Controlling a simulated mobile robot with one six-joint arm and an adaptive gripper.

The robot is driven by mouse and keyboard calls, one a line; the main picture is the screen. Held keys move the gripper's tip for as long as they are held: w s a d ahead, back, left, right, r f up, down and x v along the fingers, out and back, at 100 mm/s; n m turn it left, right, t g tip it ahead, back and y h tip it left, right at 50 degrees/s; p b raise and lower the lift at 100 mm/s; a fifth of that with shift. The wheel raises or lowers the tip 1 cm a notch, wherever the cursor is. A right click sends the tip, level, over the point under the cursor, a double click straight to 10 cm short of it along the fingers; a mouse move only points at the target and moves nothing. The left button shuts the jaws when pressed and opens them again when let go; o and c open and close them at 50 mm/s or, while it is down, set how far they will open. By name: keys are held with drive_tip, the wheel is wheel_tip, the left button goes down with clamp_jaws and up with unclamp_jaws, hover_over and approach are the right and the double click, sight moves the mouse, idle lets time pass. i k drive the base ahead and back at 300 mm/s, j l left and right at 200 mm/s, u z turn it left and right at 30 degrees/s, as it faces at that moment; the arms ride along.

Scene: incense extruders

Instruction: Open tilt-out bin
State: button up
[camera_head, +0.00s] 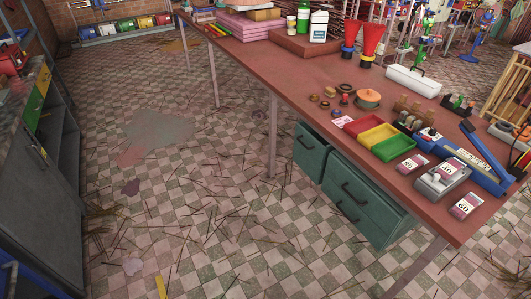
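No bin in view is clearly marked as the tilt-out bin. A row of small coloured bins (125,25) stands low against the brick wall at the far upper left. They are too small to tell whether any is tilted. A dark grey cabinet (40,190) on the left has a green and a yellow panel (36,97) on its upper front and open shelf space beside them. Teal drawer units (357,199) with dark handles sit under the table on the right and look shut. My gripper is not in view.
A long red-brown table (290,75) runs from the upper left to the lower right. It carries trays, bottles, funnels and tools. The checkered floor (190,190) between cabinet and table is open, with scattered thin sticks and stains. A wooden rack (507,90) stands at right.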

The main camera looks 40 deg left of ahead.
sight(310, 148)
drive_tip(key=u, duration=1.3)
drive_tip(key=i+u, duration=0.1)
drive_tip(key=i, duration=0.45)
drive_tip(key=i+u, duration=0.1)
drive_tip(key=i, duration=0.5)
drive_tip(key=i+l+u, duration=0.15)
drive_tip(key=i, duration=0.4)
drive_tip(key=i+l+u, duration=0.1)
drive_tip(key=i, duration=0.5)
